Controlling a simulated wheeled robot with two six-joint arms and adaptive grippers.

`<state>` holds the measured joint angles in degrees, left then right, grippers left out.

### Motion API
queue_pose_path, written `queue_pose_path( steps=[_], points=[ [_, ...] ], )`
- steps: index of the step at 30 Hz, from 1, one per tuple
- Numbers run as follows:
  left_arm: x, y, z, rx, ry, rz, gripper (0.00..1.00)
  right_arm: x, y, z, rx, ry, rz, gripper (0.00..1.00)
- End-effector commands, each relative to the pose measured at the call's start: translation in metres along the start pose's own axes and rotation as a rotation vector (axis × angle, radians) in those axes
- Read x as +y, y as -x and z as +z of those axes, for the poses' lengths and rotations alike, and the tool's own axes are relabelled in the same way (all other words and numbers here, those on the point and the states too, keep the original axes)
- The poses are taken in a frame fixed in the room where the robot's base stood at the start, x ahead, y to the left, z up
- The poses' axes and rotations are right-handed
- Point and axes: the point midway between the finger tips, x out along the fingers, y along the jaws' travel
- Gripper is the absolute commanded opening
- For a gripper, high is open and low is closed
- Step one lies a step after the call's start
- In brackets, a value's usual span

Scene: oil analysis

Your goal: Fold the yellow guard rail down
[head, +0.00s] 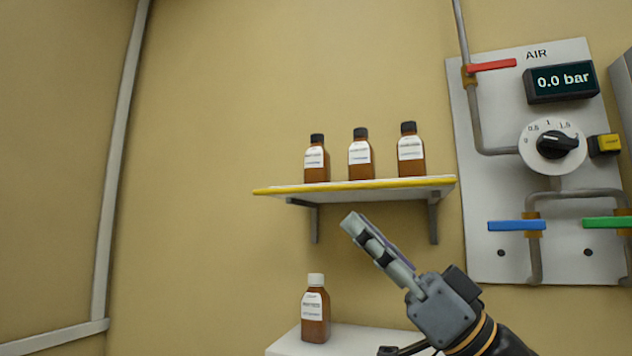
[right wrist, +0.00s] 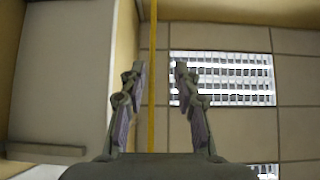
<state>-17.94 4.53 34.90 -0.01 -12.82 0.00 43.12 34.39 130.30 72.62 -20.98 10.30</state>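The yellow guard rail (head: 362,186) shows as a thin strip along the front edge of the wall shelf (head: 400,193), in front of the bases of the brown bottles. It looks level with the shelf board. In the right wrist view, a thin yellow line (right wrist: 152,70) runs between the fingers and seems to be the rail. My right gripper (head: 354,228) is below the shelf's front edge in the head view, pointing up and left. Its fingers (right wrist: 159,72) are apart with nothing clamped between them. Contact with the rail cannot be made out. My left gripper is not in view.
Brown bottles with black caps (head: 360,155) stand on the shelf. A white-capped bottle (head: 315,310) stands on a white surface (head: 350,340) below. A panel (head: 480,200) with valves, dial and display is at right. The wall left of the shelf is clear.

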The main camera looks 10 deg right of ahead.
Motion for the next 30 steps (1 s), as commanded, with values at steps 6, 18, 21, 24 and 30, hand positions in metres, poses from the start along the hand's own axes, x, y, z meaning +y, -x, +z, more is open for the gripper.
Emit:
queue_pose_path(
  steps=[6,18,21,24,30],
  points=[
    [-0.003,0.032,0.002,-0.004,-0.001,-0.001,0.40,0.000,-0.037,-0.006,0.006,-0.009,0.000,0.32],
    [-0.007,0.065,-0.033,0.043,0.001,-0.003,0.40,0.000,-0.092,-0.002,0.000,-0.004,0.001,0.32],
    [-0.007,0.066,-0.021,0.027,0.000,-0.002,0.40,0.000,-0.096,-0.001,0.000,-0.002,0.001,0.32],
    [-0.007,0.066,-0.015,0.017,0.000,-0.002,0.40,0.000,-0.096,0.000,-0.001,-0.001,0.001,0.32],
    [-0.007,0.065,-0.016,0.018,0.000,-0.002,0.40,0.000,-0.096,0.000,-0.001,-0.001,0.001,0.28]
  ],
)
